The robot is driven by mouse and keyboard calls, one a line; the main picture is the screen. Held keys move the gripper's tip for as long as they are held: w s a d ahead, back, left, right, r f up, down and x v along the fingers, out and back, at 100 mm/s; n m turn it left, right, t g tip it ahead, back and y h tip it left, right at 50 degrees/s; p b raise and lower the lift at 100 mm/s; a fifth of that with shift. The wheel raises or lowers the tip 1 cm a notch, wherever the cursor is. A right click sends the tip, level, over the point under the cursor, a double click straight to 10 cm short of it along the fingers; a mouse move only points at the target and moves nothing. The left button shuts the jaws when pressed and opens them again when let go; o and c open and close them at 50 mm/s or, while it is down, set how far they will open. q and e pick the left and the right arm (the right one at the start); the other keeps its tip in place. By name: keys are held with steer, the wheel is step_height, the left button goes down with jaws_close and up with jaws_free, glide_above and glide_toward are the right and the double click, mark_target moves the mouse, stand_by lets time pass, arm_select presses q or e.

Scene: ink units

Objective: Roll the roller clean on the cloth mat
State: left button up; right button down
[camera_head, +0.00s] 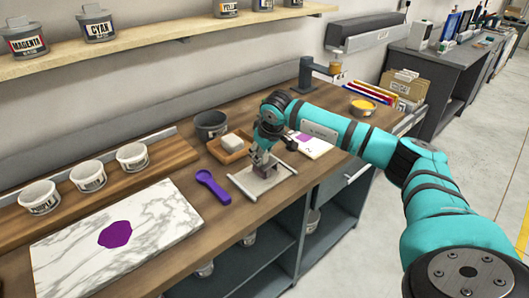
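My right gripper (263,167) points down over a small pale mat held in a metal-edged frame (241,188), near the bench's front edge. My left gripper is not in view.
A purple scoop (212,187) lies left of the mat. A marble slab (165,215) bears purple ink (115,235). A wooden tray with a white block (236,141), a dark bowl (211,124) and a card (318,148) stand close behind. White cups (132,156) line the left back.

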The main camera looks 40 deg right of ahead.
mark_target(271, 156)
steer(key=shift+s+a, duration=0.1)
steer(key=shift+a, duration=1.6)
steer(key=shift+d, duration=1.7)
steer(key=shift+w+d+r, duration=0.1)
steer(key=shift+w+d, duration=0.05)
steer(key=shift+d, duration=0.8)
steer(key=shift+w+d, duration=0.1)
steer(key=shift+d, duration=0.8)
step_height(271, 156, up, 6)
steer(key=p, duration=0.4)
steer(key=shift+r, duration=0.1)
